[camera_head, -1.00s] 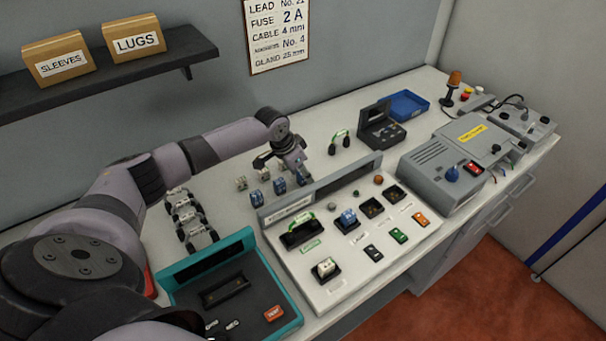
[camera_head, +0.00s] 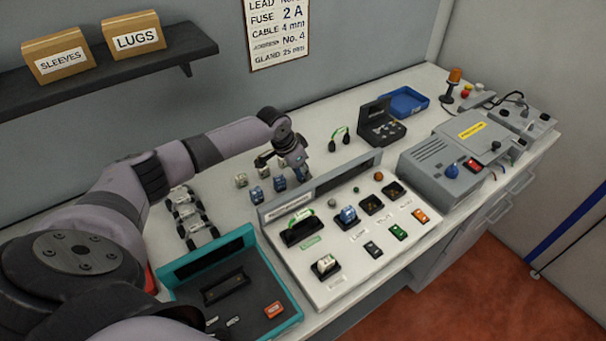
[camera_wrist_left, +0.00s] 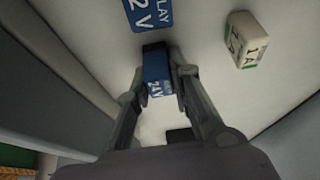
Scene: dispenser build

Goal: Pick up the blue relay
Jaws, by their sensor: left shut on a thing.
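My left gripper (camera_head: 300,175) points down at the bench behind the grey-white panel. In the left wrist view its fingers (camera_wrist_left: 158,85) are shut on a blue relay (camera_wrist_left: 157,72) marked 24 V. Another blue relay (camera_wrist_left: 148,14), its label ending in 2 V, lies just beyond it. In the head view two blue relays (camera_head: 257,195) (camera_head: 280,184) stand left of the gripper. A further blue relay (camera_head: 348,214) sits in a slot of the panel. Whether the held relay touches the bench is hard to tell. My right gripper does not show.
The panel (camera_head: 335,285) with slots stands close in front of the gripper. A white block marked 1 A (camera_wrist_left: 248,40) is near the fingers. A teal-edged tray (camera_head: 293,313), a dark open case (camera_head: 383,128) and a blue bin (camera_head: 408,103) are also on the bench.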

